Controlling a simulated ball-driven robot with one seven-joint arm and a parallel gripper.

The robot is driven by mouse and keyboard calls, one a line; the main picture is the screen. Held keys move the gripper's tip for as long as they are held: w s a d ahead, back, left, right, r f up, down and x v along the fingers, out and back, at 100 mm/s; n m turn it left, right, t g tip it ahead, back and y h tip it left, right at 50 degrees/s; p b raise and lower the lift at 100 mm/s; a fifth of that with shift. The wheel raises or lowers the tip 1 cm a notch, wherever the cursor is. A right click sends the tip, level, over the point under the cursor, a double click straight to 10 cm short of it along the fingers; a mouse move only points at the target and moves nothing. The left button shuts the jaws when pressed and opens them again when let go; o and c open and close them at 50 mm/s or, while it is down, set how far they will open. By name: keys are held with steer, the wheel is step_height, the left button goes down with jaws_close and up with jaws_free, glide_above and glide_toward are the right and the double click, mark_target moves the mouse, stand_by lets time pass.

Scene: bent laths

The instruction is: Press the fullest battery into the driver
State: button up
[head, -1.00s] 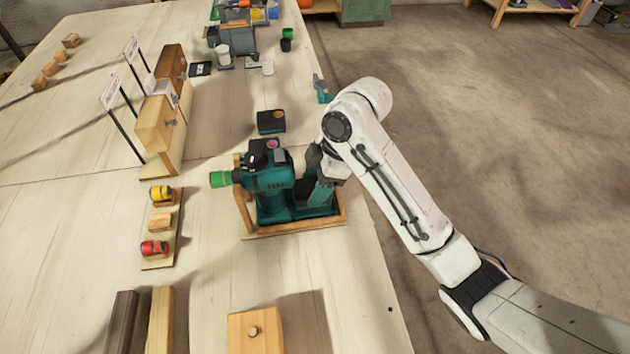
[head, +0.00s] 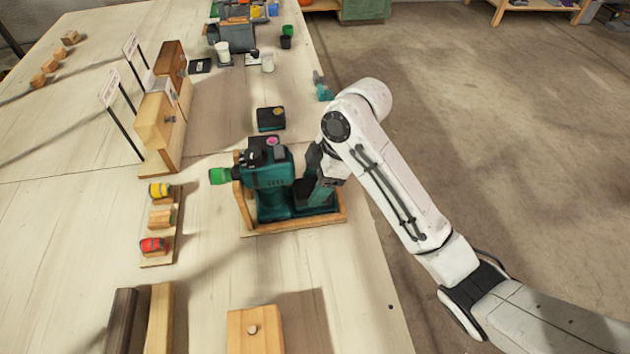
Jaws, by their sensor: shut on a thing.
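The teal driver (head: 270,172) with a green collar (head: 219,176) sits in a wooden-rimmed tray (head: 290,229). My gripper (head: 323,172) is at the right side of the tray, shut on a teal and dark block (head: 321,193), which looks like a battery. The block is beside a dark part in the tray, right of the driver's grip; whether they touch is unclear. The fingers and the block's top are partly hidden by my wrist. A dark battery with a yellow dot (head: 271,119) lies behind the tray. A pink-marked one (head: 272,142) is partly hidden behind the driver.
A wooden rack (head: 160,220) with yellow and red pieces stands left of the tray. Wooden blocks with signs (head: 160,120) stand behind it. A wooden box with a knob (head: 255,332) is in front. The table's right edge runs close beside the tray.

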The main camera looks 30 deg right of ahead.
steer(key=shift+f, duration=0.4)
stand_by(0.3)
steer(key=o, duration=1.4)
steer(key=shift+r+p, duration=3.15)
steer(key=shift+r, duration=0.35)
steer(key=shift+f, duration=0.1)
